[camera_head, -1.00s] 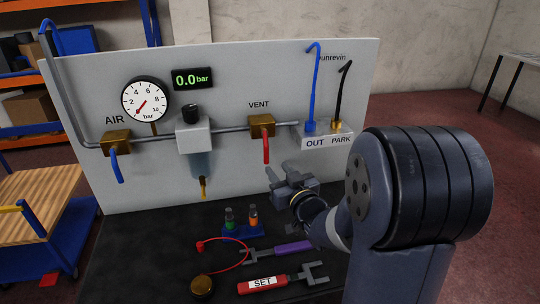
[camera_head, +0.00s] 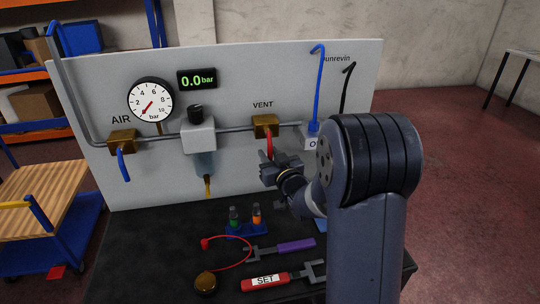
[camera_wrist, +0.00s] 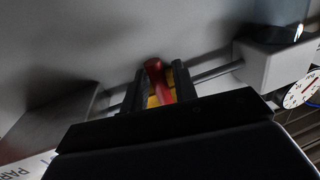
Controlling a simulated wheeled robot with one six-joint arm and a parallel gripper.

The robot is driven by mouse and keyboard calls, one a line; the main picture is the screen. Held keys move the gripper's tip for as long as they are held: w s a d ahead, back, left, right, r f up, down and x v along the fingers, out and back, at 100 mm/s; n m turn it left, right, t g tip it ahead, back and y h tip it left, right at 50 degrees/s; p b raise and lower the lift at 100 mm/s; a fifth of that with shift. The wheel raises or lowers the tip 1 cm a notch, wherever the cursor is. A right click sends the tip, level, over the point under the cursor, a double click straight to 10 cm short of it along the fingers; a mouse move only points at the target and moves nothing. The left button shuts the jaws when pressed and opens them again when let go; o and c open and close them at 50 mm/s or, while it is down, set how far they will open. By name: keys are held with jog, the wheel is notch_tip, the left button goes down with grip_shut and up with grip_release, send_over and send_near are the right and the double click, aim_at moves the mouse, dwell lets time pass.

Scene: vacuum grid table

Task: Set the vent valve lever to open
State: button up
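The vent valve has a brass body (camera_head: 265,126) on the grey pipe under the VENT label, with a red lever (camera_head: 269,145) hanging down. In the wrist view the red lever (camera_wrist: 157,80) stands between my two dark fingers, with the yellow brass behind it. My gripper (camera_head: 268,158) is at the lower end of the lever, and its fingers (camera_wrist: 155,84) are open with gaps beside the lever. I cannot tell whether either finger touches it. The gripper partly hides the lever's tip in the head view.
The gauge (camera_head: 150,100) and display (camera_head: 197,78), reading 0.0 bar, are left of the valve. The AIR valve's blue lever (camera_head: 123,165) hangs down.

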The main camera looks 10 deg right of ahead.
grip_shut()
jog(key=shift+d, duration=0.1)
dwell(0.4)
jog(key=d+r+n+g+h+b, duration=0.1)
jog(key=d+r+n+h+b, duration=0.2)
jog(key=n, duration=1.1)
jog(key=shift+d+r+n+g+b, duration=0.4)
jog(key=shift+d+r+b, duration=0.85)
jog(key=shift+b, duration=1.15)
jog(key=shift+d+f, duration=0.1)
